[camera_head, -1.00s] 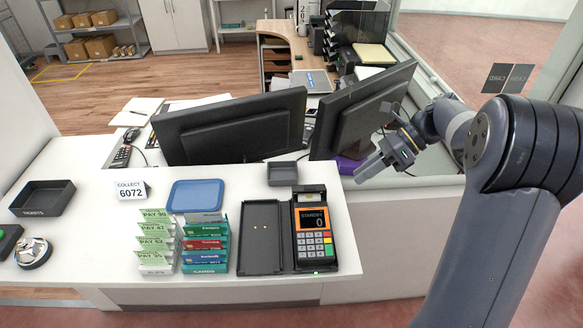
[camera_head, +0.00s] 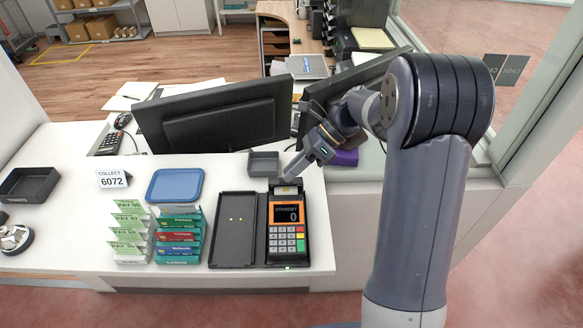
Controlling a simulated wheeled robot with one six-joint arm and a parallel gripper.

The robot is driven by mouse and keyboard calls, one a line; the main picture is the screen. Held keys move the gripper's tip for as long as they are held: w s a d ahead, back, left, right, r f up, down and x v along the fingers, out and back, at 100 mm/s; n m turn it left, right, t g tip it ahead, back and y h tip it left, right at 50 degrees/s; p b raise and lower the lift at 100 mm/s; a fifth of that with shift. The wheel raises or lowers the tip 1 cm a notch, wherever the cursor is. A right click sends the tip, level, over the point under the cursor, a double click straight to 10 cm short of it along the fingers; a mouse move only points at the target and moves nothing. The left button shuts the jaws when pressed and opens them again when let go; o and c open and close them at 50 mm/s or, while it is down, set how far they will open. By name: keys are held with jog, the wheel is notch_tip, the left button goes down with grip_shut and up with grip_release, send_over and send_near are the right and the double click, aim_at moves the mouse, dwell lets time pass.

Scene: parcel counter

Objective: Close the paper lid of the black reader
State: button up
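The black reader (camera_head: 287,230) lies on the white counter, with an orange "STANDBY 0" screen and a keypad. Its paper lid (camera_head: 274,183) stands raised at the far end, with a pale paper compartment (camera_head: 286,191) showing just in front of it. My gripper (camera_head: 291,176) is pointed down and left, right at the lid in the picture and partly covering it. I cannot tell whether it touches the lid. Its fingers are too small and overlapped to show whether they are apart.
A black open case half (camera_head: 232,230) lies left of the reader. A small grey tray (camera_head: 263,163) stands just behind the lid. Two monitors (camera_head: 215,115) stand further back. Card racks (camera_head: 180,240) and a blue tray (camera_head: 175,185) are to the left.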

aim_at(292, 183)
jog(key=shift+s+a+f, duration=0.1)
jog(key=shift+a+f, duration=0.1)
grip_shut()
dwell(0.4)
jog(key=s+n+t+b, duration=0.1)
jog(key=s+f+t+b, duration=0.1)
jog(key=t+b, duration=0.1)
jog(key=shift+s+f+n, duration=0.15)
jog(key=shift+s+n, duration=0.05)
jog(key=shift+n, duration=0.2)
jog(key=shift+s+t+b, duration=0.2)
jog(key=shift+t+b, duration=0.2)
grip_release()
